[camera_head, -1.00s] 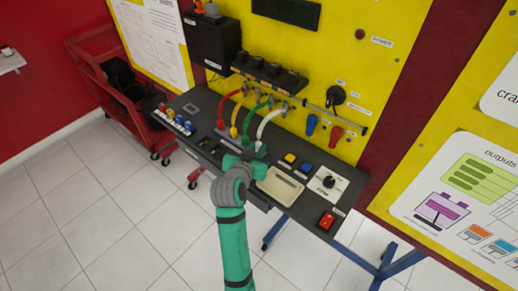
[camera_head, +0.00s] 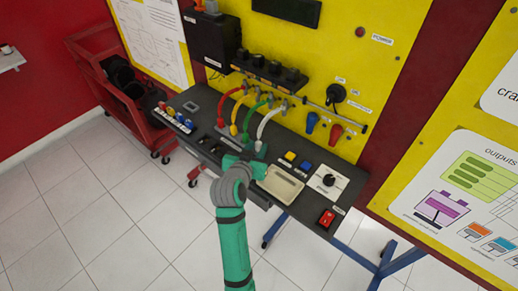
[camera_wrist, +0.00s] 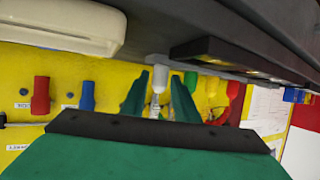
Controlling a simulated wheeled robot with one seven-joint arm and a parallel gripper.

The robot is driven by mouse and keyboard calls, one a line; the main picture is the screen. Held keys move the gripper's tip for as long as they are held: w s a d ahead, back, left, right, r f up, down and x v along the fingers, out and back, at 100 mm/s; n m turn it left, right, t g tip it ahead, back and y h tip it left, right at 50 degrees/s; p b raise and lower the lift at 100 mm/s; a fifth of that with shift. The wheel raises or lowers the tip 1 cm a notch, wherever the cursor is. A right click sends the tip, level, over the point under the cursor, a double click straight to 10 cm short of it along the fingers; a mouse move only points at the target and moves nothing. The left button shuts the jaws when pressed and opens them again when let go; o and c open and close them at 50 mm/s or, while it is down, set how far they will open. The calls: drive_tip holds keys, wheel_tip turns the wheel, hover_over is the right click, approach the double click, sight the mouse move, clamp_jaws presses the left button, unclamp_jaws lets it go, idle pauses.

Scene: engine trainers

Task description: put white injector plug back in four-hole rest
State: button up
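The white injector plug (camera_wrist: 160,75) stands at the end of the row of coloured plugs, against a grey strip that looks like the four-hole rest (camera_wrist: 215,69). Its white lead (camera_head: 267,124) loops down to the bench in the head view. My gripper (camera_wrist: 160,84) has one finger on each side of the white plug, with gaps showing between plug and fingers. In the head view my gripper (camera_head: 259,153) is low at the bench, beside the white lead's lower end. How deep the plug sits in its hole is hidden.
Green (camera_wrist: 190,81), yellow (camera_wrist: 212,86) and red (camera_wrist: 233,89) plugs stand in the same row, close beside my fingers. A cream tray (camera_head: 279,185) lies just right of my gripper. Blue (camera_head: 311,122) and red (camera_head: 336,132) connectors hang on the yellow panel.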

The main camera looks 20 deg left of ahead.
drive_tip(key=shift+r+v, duration=0.2)
drive_tip(key=shift+v, duration=0.9)
drive_tip(key=shift+r+v, duration=0.2)
drive_tip(key=shift+v, duration=0.85)
drive_tip(key=shift+w, duration=0.15)
drive_tip(key=shift+r, duration=2.55)
drive_tip(key=o, duration=0.6)
drive_tip(key=shift+c, duration=0.2)
drive_tip(key=shift+d, duration=0.1)
